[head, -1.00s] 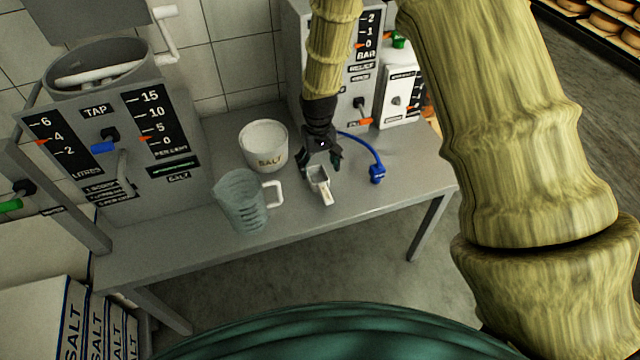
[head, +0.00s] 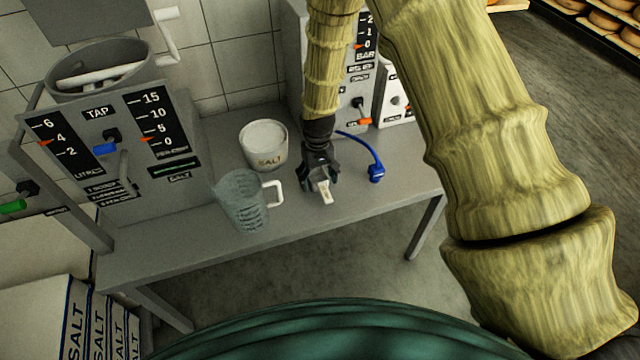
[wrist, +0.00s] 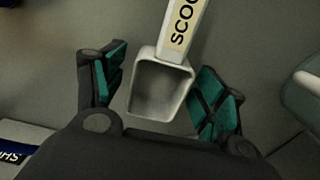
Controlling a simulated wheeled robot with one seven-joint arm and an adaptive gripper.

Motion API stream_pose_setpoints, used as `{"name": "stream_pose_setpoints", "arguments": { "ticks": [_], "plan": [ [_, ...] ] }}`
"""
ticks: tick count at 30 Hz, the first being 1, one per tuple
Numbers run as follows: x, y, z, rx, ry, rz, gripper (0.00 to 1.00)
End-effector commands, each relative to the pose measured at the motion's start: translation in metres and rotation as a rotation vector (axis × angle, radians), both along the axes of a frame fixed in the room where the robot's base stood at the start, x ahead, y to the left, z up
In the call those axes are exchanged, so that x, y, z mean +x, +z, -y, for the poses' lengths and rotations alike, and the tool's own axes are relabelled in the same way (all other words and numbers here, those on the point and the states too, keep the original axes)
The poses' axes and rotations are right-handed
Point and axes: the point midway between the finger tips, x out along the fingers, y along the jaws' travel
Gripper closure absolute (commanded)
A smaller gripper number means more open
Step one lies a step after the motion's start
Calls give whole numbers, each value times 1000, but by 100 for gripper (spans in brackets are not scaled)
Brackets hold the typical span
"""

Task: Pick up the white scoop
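The white scoop (head: 325,193) lies on the grey table, its handle pointing toward the table's front edge. In the wrist view the scoop's square bowl (wrist: 160,88) sits between my gripper's fingers, and its handle carries a label beginning "SCOO". My gripper (head: 320,180) is over the scoop in the head view and hides most of the bowl. In the wrist view my gripper (wrist: 160,92) is open, with teal finger pads on either side of the bowl. A gap shows on the left, and the right pad is very close to the bowl's edge.
A clear measuring jug (head: 241,203) with a white handle stands left of the scoop. A white salt tub (head: 264,148) stands behind the jug. A blue hose with a blue end piece (head: 376,172) lies to the right. The table (head: 405,170) is clear at far right.

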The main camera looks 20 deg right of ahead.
Motion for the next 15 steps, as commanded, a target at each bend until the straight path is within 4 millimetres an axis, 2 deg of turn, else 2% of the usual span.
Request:
{"name": "stream_pose_setpoints", "arguments": {
  "ticks": [1,6,15],
  "plan": [
    [0,0,0,0,0,0,42],
    [0,0,0,0,0,0,73],
    [0,1,0,0,0,0,75]
  ]
}}
